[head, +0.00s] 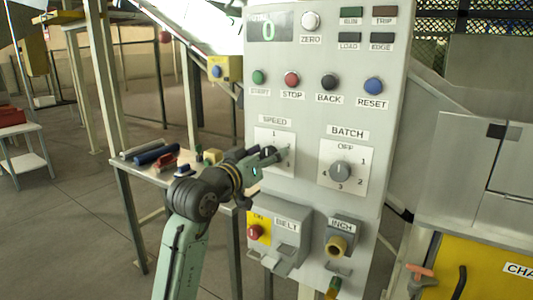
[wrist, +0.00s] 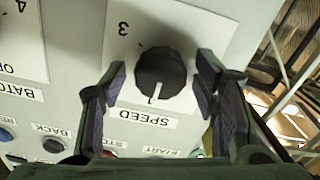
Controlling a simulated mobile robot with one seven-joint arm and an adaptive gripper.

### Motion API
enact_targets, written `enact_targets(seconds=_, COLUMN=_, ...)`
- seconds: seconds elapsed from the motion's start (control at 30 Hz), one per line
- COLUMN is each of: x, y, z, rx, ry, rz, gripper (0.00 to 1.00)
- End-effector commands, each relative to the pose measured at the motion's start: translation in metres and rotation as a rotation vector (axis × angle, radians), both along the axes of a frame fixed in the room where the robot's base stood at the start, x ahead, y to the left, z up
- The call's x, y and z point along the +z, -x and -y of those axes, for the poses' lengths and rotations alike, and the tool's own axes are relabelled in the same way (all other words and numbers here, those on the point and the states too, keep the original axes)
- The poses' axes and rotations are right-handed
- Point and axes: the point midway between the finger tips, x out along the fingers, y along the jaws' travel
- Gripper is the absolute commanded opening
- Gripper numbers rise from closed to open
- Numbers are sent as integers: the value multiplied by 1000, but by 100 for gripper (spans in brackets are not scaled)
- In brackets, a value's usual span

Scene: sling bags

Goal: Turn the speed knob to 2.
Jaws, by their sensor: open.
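The speed knob (wrist: 163,70) is a dark round knob on a white plate (wrist: 125,50), seen upside down in the wrist view. Its white pointer line is on the side of the printed 1, toward the SPEED label (wrist: 151,119). A 3 shows on the opposite side; the 2 is hidden or unclear. My gripper (wrist: 162,76) is open, with one finger on each side of the knob and gaps visible.
The batch knob (head: 340,172) is to the right on the same panel. Several push buttons, such as the red STOP button (head: 292,79), are above. The belt switch box (head: 287,226) and inch button (head: 337,245) are below. A side table (head: 146,175) stands left.

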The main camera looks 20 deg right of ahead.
Motion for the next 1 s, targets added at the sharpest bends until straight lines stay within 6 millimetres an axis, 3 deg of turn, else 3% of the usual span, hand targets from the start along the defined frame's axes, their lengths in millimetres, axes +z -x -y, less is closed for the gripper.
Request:
enact_targets(seconds=0.17, x=0, y=0, z=0, rx=0, ry=0, rz=0, gripper=54)
enact_targets(seconds=0.87, x=0, y=0, z=0, rx=0, ry=0, rz=0, gripper=7)
enact_targets(seconds=1.0, x=0, y=0, z=0, rx=0, ry=-2, rz=3, gripper=7)
